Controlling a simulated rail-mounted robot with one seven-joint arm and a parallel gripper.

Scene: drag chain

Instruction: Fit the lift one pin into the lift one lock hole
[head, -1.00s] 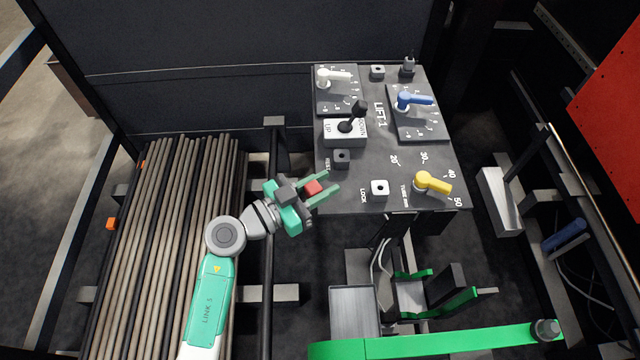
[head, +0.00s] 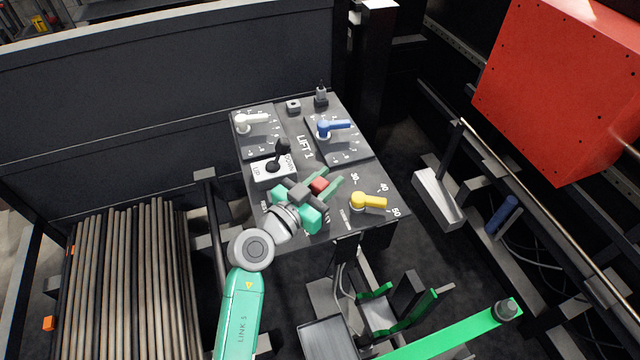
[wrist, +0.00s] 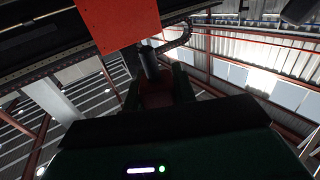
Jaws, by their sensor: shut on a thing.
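My gripper (head: 328,187) is shut on a red block (head: 319,184), which looks like part of the lift one pin. In the wrist view, a dark cylinder (wrist: 149,62) stands out beyond a dark red part (wrist: 156,95) between the fingers. In the head view my gripper is over the lower part of the dark LIFT 1 panel (head: 312,162), left of the yellow lever. The lock hole is hidden behind my gripper. I cannot tell the height of the pin above the panel.
The panel carries a yellow lever (head: 369,202), a blue lever (head: 333,127), a white lever (head: 250,122) and a black UP/DOWN joystick (head: 279,155). A square socket (head: 293,106) and a dark upright pin (head: 321,96) are at its far edge. Rods (head: 130,280) lie left.

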